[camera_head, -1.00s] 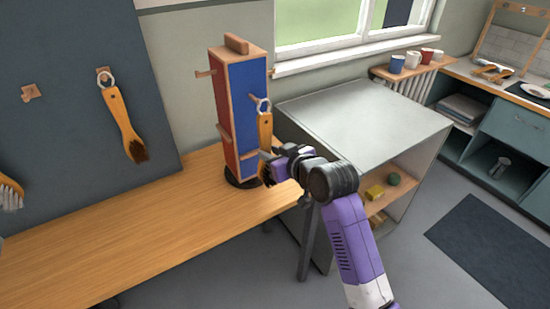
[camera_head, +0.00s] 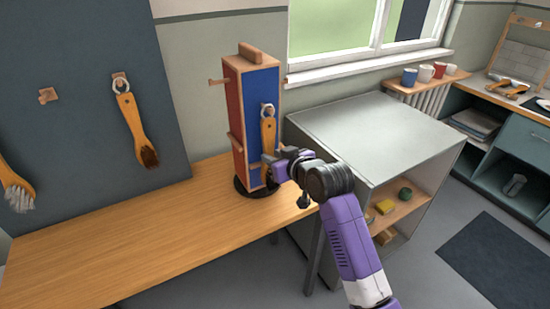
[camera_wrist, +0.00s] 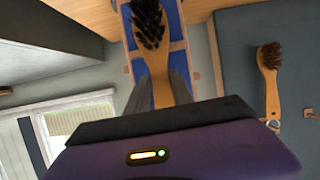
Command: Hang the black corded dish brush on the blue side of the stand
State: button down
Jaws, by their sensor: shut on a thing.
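The stand (camera_head: 240,110) is upright on the wooden table, with a red face on the left and a blue face (camera_head: 266,84) on the right. My gripper (camera_head: 271,160) is shut on the dish brush (camera_head: 268,133), which has a wooden handle and a pale loop at its top. The brush is upright in front of the blue face, its loop (camera_head: 267,107) at the peg's height; I cannot tell whether the loop is around the peg. In the wrist view, the brush's black bristles (camera_wrist: 148,22) lie beyond my fingers, over the blue face.
A wooden brush with dark bristles (camera_head: 132,122) hangs on the dark wall board, right of an empty peg (camera_head: 47,95). A white-bristled brush (camera_head: 17,190) is at far left. A grey cabinet (camera_head: 375,130) stands right of the stand. The wooden table (camera_head: 130,235) is clear at left.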

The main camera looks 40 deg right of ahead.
dwell(0.4)
jog(key=c, duration=1)
grip_release()
jog(key=shift+c, duration=0.2)
jog(key=shift+s+r, duration=0.1)
jog(key=p+v, duration=0.3)
jog(key=v, duration=0.3)
jog(key=shift+s+a+p, duration=0.15)
jog(key=shift+s+p, duration=0.2)
jog(key=shift+p, duration=0.05)
dwell(0.4)
dwell(0.4)
